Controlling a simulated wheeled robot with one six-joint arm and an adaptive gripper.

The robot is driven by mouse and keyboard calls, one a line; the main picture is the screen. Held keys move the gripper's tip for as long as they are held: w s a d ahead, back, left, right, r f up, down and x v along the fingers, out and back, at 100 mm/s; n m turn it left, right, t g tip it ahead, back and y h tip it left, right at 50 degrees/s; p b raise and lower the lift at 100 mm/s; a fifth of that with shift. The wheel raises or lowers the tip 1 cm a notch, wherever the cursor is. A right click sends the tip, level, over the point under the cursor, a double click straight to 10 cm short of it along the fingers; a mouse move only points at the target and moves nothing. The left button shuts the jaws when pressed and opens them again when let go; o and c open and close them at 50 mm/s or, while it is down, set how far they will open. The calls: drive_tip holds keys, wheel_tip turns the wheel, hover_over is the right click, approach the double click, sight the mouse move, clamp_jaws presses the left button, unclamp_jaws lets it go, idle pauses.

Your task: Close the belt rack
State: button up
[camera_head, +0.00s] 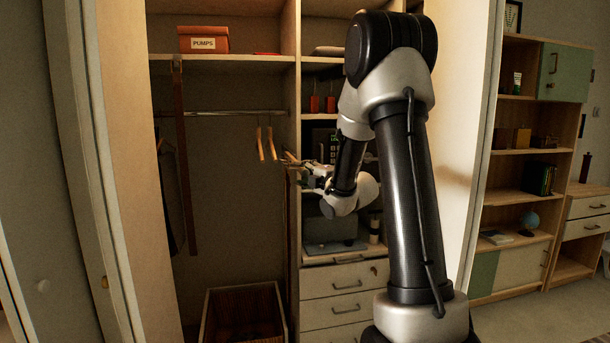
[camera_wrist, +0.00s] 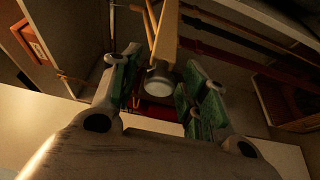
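The belt rack shows in the wrist view as a light wooden bar (camera_wrist: 166,38) with a round grey end knob (camera_wrist: 159,81). My gripper (camera_wrist: 160,76) has its green-padded fingers apart, one on each side of the knob. I cannot tell whether either finger touches it. In the head view my gripper (camera_head: 308,176) is at the closet's middle partition, below the shelf and right of the hangers. The rack is small there and partly hidden by my gripper and arm. Dark red and brown straps (camera_wrist: 232,50) run beside the bar in the wrist view.
Two wooden hangers (camera_head: 266,144) hang on a metal rail (camera_head: 225,113) left of my gripper. A long brown strip (camera_head: 185,160) hangs farther left. Drawers (camera_head: 334,281) stand below right, and a basket (camera_head: 206,318) sits on the closet floor. My arm hides part of the right-hand shelves.

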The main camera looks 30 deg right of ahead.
clamp_jaws()
drive_tip(key=w, duration=0.2)
drive_tip(key=w+d, duration=0.1)
drive_tip(key=w, duration=0.2)
drive_tip(key=w+d, duration=0.1)
drive_tip(key=w, duration=0.2)
drive_tip(key=shift+w+d, duration=0.1)
drive_tip(key=shift+d, duration=0.1)
drive_tip(key=shift+o, duration=1.3)
unclamp_jaws()
drive_tip(key=s+d, duration=0.1)
drive_tip(key=s, duration=1.1)
drive_tip(key=shift+d, duration=0.15)
drive_tip(key=shift+c, duration=0.5)
